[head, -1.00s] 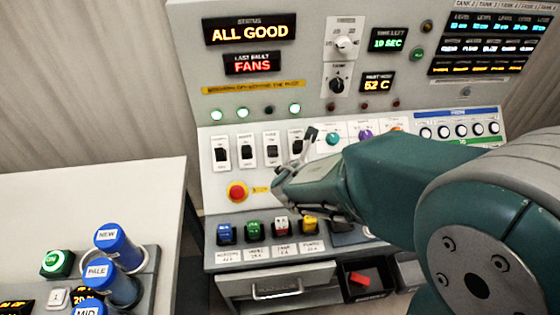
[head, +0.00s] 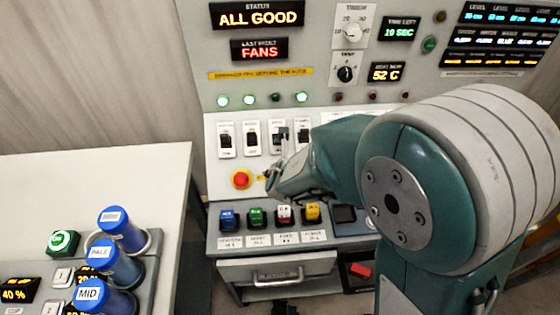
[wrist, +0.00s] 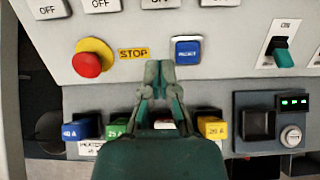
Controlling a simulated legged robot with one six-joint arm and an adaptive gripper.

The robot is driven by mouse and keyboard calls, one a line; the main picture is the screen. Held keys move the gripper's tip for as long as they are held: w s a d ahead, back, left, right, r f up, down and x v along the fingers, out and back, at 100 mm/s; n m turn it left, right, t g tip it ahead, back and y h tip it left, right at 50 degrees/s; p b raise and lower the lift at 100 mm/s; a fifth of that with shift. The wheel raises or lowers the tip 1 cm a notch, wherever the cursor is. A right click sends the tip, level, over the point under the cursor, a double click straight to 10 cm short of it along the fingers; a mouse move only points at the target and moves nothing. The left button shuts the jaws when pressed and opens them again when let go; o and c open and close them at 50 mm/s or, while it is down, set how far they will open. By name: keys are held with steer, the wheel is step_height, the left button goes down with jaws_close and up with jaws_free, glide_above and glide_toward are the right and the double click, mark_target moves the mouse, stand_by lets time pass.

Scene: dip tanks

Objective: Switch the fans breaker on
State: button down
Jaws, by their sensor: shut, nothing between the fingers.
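Several breaker switches stand in a row on the panel in the head view: the first (head: 225,140), the second (head: 252,138) and the fourth (head: 303,134). Breaker name labels are unreadable. In the wrist view my gripper (wrist: 159,66) is shut and empty, below the third OFF label (wrist: 160,4).
A red stop button (wrist: 88,64) is left of my fingers and a blue reset button (wrist: 188,50) is right. Coloured blocks, blue (head: 228,218) to yellow (head: 313,212), line the ledge below. The last-fault display (head: 260,49) reads FANS. A white table (head: 80,190) stands left.

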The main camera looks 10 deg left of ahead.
mark_target(276, 149)
steer(key=x, duration=0.8)
steer(key=shift+w+f, duration=0.1)
steer(key=shift+w+a+r, duration=0.1)
steer(key=shift+w+r, duration=0.15)
steer(key=shift+r, duration=0.25)
steer(key=shift+w+a+r, duration=0.1)
steer(key=shift+w+r, duration=0.15)
steer(key=shift+r, duration=0.3)
steer(key=shift+w+r, duration=0.35)
steer(key=shift+r, duration=0.45)
steer(key=shift+a, duration=0.3)
steer(key=shift+r, duration=0.1)
